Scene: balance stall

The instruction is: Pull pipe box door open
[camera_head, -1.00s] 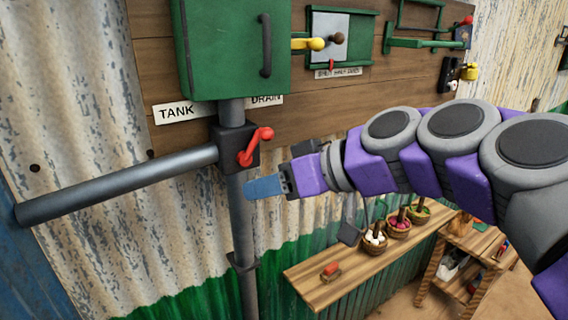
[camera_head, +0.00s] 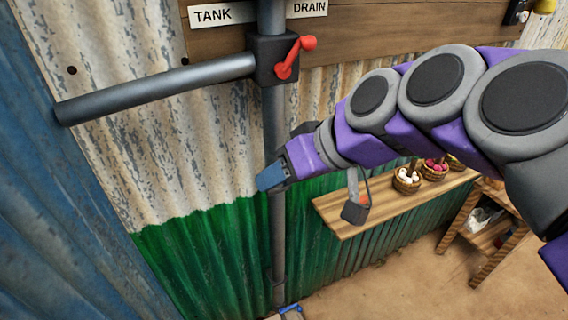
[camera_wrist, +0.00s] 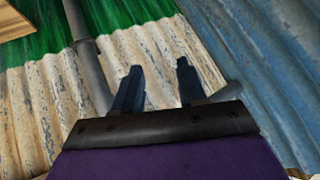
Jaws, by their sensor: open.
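The green pipe box and its door are out of view in both current views. Below where the box hung, the grey vertical pipe (camera_head: 275,130) runs down the wall through a dark valve block with a red lever (camera_head: 294,58). My gripper (camera_head: 268,178) is in front of the vertical pipe, below the valve, apparently apart from it. In the wrist view its two dark blue fingers (camera_wrist: 157,85) are spread with nothing between them. A grey pipe (camera_wrist: 84,50) shows beyond them to the left. I cannot tell the gap between fingers and pipe.
A horizontal pipe (camera_head: 160,90) runs left from the valve. TANK (camera_head: 222,14) and DRAIN (camera_head: 306,9) signs are above. A wooden shelf (camera_head: 345,222) with baskets (camera_head: 407,180) is to the right. Bare floor (camera_head: 400,285) lies below it.

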